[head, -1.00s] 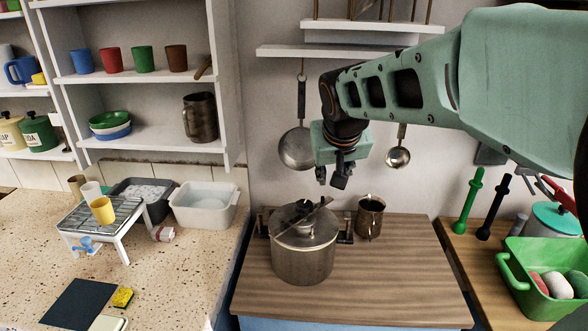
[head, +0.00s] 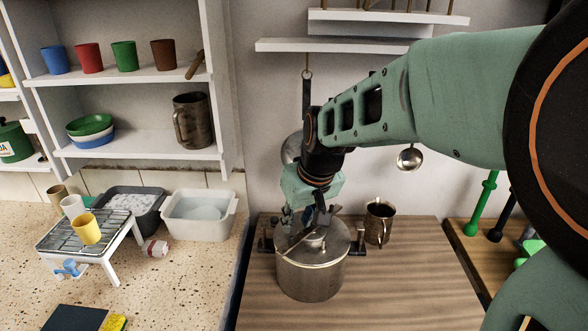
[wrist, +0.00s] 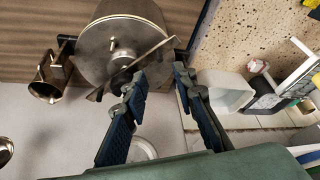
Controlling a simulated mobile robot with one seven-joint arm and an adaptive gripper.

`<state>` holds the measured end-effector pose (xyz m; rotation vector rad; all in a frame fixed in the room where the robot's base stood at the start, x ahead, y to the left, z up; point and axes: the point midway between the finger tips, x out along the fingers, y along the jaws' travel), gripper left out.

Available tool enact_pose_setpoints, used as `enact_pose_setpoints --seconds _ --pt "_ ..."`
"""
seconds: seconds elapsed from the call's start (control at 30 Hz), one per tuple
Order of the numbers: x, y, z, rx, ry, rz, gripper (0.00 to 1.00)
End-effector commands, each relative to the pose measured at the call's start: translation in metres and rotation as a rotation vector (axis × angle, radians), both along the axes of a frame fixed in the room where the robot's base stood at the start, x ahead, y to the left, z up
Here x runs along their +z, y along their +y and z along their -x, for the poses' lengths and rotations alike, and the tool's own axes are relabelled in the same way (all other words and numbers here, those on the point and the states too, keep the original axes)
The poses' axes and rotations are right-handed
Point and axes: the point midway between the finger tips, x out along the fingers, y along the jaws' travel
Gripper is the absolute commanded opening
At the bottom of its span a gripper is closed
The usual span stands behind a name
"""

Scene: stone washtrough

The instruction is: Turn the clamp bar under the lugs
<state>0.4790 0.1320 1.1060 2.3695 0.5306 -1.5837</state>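A steel pot (head: 310,278) stands on the wooden counter with its lid on. A dark clamp bar (head: 290,248) lies slantwise across the lid; in the wrist view the bar (wrist: 153,52) crosses beside the central knob. Dark lugs stand at the pot's sides, one at the left (head: 265,240) and one at the right (head: 360,236). The bar is turned off the line between them. My gripper (head: 308,220) is low over the back of the lid, pointing down. In the wrist view my gripper (wrist: 159,76) has its fingers apart, near one bar end. I cannot tell whether they touch it.
A metal mug (head: 379,222) stands close behind the pot at the right. A pan and a ladle (head: 410,158) hang on the wall behind. A white basin (head: 200,215) and a rack (head: 75,236) stand on the left counter. The front of the wooden counter is clear.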

Motion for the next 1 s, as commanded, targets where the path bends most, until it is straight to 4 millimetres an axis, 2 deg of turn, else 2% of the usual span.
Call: enact_pose_setpoints --seconds 0.03,0.1,0.4,0.83,0.87,1.0 --pt "-0.016 0.002 -0.003 0.001 0.002 0.000 0.25" --pt "-0.028 0.004 -0.008 0.001 0.001 0.000 0.25" --pt "-0.066 0.011 -0.024 0.000 0.000 0.001 0.25" --pt "-0.072 0.013 -0.028 -0.001 -0.002 0.001 0.25" --pt "-0.072 0.013 -0.028 -0.001 -0.002 0.001 0.24" --pt "-0.072 0.013 -0.028 -0.001 -0.002 0.001 0.09"
